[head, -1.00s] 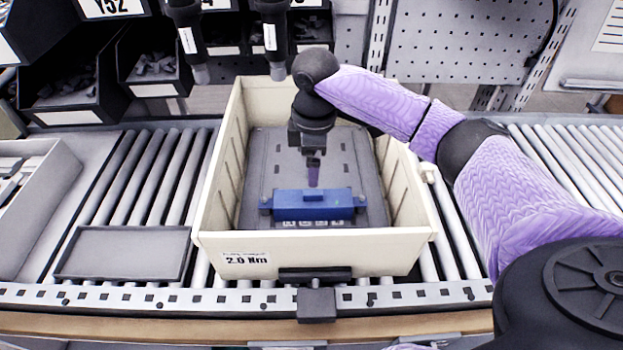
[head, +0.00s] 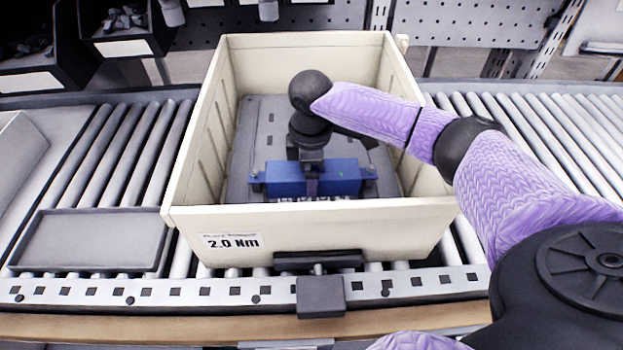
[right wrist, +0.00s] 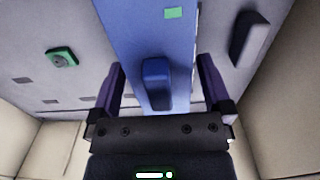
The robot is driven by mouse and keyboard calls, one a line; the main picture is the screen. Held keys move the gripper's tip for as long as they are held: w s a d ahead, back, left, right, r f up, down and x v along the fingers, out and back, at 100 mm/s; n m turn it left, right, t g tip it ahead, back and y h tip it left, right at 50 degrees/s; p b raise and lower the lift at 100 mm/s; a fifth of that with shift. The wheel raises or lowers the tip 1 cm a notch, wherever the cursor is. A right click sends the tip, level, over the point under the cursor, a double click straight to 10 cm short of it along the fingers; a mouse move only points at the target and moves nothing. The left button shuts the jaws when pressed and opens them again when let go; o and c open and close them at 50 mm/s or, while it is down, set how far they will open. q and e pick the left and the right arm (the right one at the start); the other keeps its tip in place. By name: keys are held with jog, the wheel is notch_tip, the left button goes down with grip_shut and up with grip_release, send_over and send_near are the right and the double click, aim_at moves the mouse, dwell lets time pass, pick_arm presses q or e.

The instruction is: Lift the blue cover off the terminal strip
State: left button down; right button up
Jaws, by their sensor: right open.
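The blue cover (head: 342,174) lies on the terminal strip, on a grey panel (head: 262,128) inside a cream bin (head: 330,232). Of the terminal strip (head: 318,198), a pale row shows along the cover's front edge. My right gripper (head: 312,186) is over the middle of the cover, fingers pointing down. In the right wrist view, the open fingers (right wrist: 160,92) stand on either side of the cover's raised blue grip (right wrist: 157,84), with gaps between. Whether they touch the cover is unclear. My left gripper is not in view.
A flat grey tray (head: 92,240) lies on the rollers at left. Dark parts bins (head: 118,35) stand at the back left. A label reading 2.0 Nm (head: 231,241) is on the bin's front.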

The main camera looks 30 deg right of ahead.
grip_shut()
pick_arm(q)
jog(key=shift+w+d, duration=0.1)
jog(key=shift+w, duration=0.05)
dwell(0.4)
